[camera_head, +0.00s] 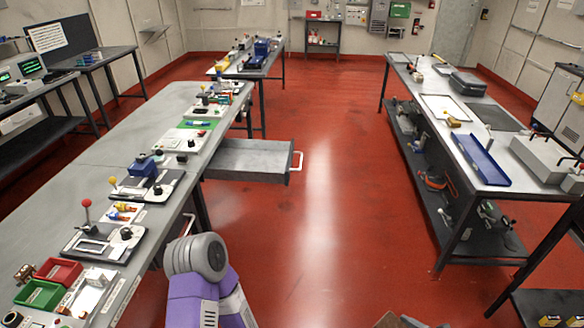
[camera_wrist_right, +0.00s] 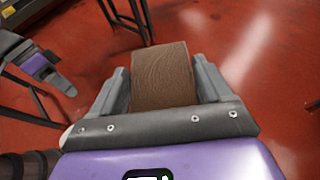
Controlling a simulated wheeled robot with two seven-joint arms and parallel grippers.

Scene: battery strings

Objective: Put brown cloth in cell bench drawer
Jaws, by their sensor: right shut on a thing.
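The brown cloth (camera_wrist_right: 161,76) is a folded, flat block between the fingers of my right gripper (camera_wrist_right: 162,88) in the right wrist view. The gripper is shut on it and holds it above the red floor. In the head view, a brown corner (camera_head: 386,320) shows at the bottom edge beside a grey part of the gripper. The cell bench drawer (camera_head: 248,158) is grey, pulled out from the left bench, with a pale handle at its right end.
The long left bench (camera_head: 110,155) carries test fixtures, a red bin (camera_head: 58,270) and a green bin (camera_head: 40,294). The right bench (camera_head: 470,120) holds a blue tray (camera_head: 481,158) and boxes. The red floor between the benches is clear.

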